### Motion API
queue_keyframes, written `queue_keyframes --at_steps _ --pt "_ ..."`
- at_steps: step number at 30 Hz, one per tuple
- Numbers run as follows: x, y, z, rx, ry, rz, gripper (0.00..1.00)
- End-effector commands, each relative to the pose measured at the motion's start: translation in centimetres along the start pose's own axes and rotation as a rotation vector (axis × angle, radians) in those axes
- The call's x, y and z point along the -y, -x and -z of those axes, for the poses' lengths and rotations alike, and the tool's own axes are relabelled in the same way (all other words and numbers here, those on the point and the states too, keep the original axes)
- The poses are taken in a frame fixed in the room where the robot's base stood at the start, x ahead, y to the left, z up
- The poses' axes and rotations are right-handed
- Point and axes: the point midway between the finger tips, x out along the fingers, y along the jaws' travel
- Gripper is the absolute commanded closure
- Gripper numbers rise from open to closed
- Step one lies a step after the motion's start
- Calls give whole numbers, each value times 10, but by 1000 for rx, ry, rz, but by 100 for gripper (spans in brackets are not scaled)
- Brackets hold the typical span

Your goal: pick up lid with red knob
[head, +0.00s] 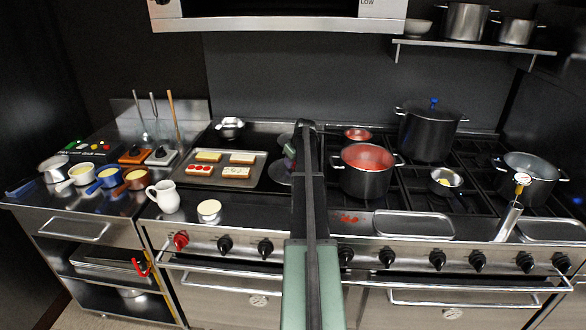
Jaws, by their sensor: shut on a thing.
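My arm reaches up the middle of the head view and hides most of my gripper (290,151), which shows only as a small part at the arm's left side, over the stove. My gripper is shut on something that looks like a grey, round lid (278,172). The lid's left part shows just below my gripper, right of the baking tray; the rest is behind my arm. I cannot make out a red knob on it, nor whether it still touches the stove.
Left of my arm is a baking tray (259,180) with bread slices. To the right stand a pot of red sauce (365,183), a tall pot (427,135) with a blue-knobbed lid and a small pan (445,188). A white pitcher (166,199) is at the front left.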

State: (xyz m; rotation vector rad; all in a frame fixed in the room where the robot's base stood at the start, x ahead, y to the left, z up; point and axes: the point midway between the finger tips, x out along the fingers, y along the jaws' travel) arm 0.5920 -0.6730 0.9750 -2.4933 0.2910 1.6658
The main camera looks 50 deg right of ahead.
Motion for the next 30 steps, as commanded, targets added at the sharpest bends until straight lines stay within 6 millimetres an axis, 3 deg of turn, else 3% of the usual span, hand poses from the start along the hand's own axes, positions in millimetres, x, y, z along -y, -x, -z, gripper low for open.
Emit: queue_keyframes --at_steps 5,11,14,21,24,30 --pt "0 6 2 0 0 0 97" --pt "0 32 13 0 0 0 97" --pt "0 56 23 0 0 0 97" --pt "0 140 58 0 0 0 97" --pt "0 166 69 0 0 0 97" --pt "0 187 78 0 0 0 97"
